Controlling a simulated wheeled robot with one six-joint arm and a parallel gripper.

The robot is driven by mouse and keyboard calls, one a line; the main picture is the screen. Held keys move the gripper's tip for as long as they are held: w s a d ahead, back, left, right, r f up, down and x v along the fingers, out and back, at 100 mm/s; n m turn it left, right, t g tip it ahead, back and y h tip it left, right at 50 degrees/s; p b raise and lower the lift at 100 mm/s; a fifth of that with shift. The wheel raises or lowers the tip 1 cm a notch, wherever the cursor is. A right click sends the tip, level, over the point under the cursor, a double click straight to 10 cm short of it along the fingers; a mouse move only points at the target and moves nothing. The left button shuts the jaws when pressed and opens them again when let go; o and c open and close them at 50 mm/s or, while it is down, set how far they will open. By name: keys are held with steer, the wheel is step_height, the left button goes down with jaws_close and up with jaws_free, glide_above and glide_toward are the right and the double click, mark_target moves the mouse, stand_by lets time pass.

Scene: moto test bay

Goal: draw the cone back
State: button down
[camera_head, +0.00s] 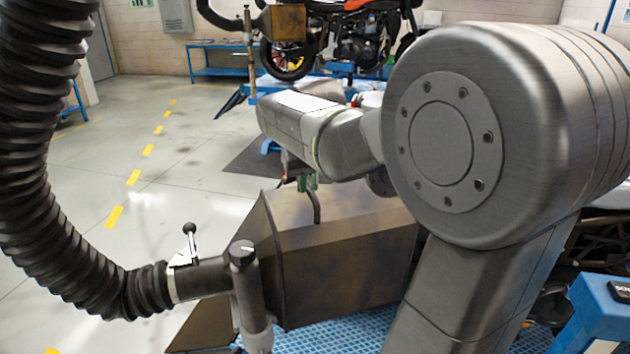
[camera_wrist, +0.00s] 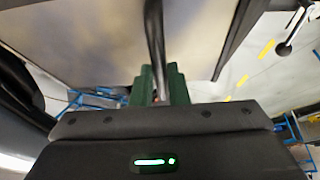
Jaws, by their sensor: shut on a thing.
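The cone (camera_head: 345,265) is a large brown-grey metal hood in the lower middle of the head view. A dark bent handle (camera_head: 316,207) stands on its top. In the wrist view, my green fingers (camera_wrist: 160,86) are shut on the dark handle bar (camera_wrist: 153,45), and the cone's flat metal face (camera_wrist: 85,38) fills the upper left. My arm hides the cone's right part in the head view.
A thick black ribbed hose (camera_head: 40,130) curves down the left to a pipe joint (camera_head: 243,265) beside the cone. A motorcycle (camera_head: 355,40) stands on a blue lift behind. A blue bench (camera_head: 217,62) is at the back wall. Open floor (camera_head: 140,150) lies left of the cone.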

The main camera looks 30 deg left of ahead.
steer(key=shift+s+a, duration=0.1)
steer(key=c, duration=1.6)
jaws_free()
steer(key=shift+o, duration=1)
steer(key=shift+s+a, duration=0.2)
steer(key=shift+d, duration=0.1)
steer(key=shift+w, duration=0.1)
steer(key=v, duration=1.4)
steer(key=shift+b, duration=0.45)
